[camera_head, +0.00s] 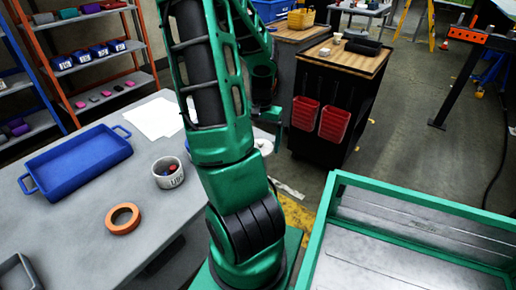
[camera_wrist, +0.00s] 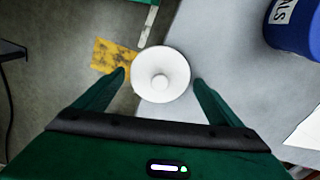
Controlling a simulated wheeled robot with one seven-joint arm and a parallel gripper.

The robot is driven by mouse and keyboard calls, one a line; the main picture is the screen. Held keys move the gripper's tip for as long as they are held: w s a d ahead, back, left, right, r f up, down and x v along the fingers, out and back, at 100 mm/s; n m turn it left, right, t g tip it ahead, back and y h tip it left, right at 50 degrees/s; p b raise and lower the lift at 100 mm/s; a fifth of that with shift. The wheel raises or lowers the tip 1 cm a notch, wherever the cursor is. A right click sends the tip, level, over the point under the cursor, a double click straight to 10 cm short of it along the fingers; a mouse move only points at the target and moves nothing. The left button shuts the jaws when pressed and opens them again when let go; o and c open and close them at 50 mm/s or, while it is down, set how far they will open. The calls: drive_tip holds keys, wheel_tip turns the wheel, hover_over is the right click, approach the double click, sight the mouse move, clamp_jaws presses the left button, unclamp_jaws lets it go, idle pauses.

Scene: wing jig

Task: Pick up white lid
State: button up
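The white lid (camera_wrist: 172,62) is a round disc with a small knob at its centre. In the wrist view it lies at the edge of the grey table and appears to overhang it slightly. In the head view only part of the lid (camera_head: 264,146) shows, beside my arm. My gripper (camera_wrist: 159,76) is open, with one finger on each side of the lid in the wrist view. The fingers look apart from the lid; their height above it is hard to tell. In the head view my arm hides most of the gripper.
The grey table (camera_head: 75,225) holds a blue tray (camera_head: 78,160), a labelled cup (camera_head: 168,173), an orange ring (camera_head: 123,218) and white paper (camera_head: 153,118). A labelled blue container (camera_wrist: 292,28) stands right of the lid. A green-framed bin (camera_head: 410,240) and a dark cart (camera_head: 335,110) stand to the right.

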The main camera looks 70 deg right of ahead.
sight(260, 141)
drive_tip(key=c, duration=0.8)
drive_tip(key=shift+r, duration=0.1)
drive_tip(key=shift+r, duration=0.4)
wheel_tip(260, 141, up, 4)
drive_tip(key=shift+w+a+f, duration=0.1)
drive_tip(key=shift+w+f, duration=0.05)
drive_tip(key=shift+f, duration=0.1)
drive_tip(key=w+a+r, duration=0.3)
drive_tip(key=a+r, duration=0.3)
drive_tip(key=a, duration=0.5)
drive_tip(key=w+a+r+n, duration=0.2)
drive_tip(key=w+a+n, duration=1)
drive_tip(key=w+a, duration=0.45)
drive_tip(key=shift+w+d+f, duration=0.25)
drive_tip(key=shift+d+f, duration=0.05)
drive_tip(key=shift+f, duration=0.7)
drive_tip(key=shift+w+d+f, duration=0.2)
drive_tip(key=shift+d+f, duration=0.1)
drive_tip(key=shift+f, duration=0.7)
drive_tip(key=shift+w+d+f, duration=0.25)
drive_tip(key=shift+d+f, duration=0.05)
drive_tip(key=shift+f, duration=0.7)
